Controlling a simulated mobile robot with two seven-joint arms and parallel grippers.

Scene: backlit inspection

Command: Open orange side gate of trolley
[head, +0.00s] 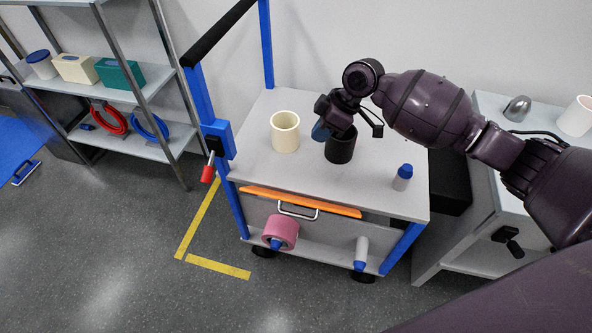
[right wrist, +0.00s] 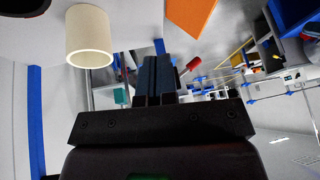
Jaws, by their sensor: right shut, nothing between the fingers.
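The trolley (head: 245,155) has a grey top and blue posts. Its orange side gate (head: 315,203) shows as a narrow orange strip along the front edge, with a pale metal handle (head: 298,214) at it. The gate's exact angle is hard to tell. In the right wrist view the orange panel (right wrist: 192,18) is at the top, beyond the fingers. My right gripper (head: 321,131) is above the trolley top, behind the gate and beside the black cup (head: 341,148). It is shut and empty; its blue-dark fingers are together in the wrist view (right wrist: 155,76). My left gripper is out of view.
A cream cup (head: 285,133) and a blue-capped bottle (head: 402,177) stand on the trolley top. A pink roll (head: 281,230) and another bottle (head: 361,251) are on the lower shelf. A grey cabinet (head: 455,250) stands close at right. Floor in front is clear.

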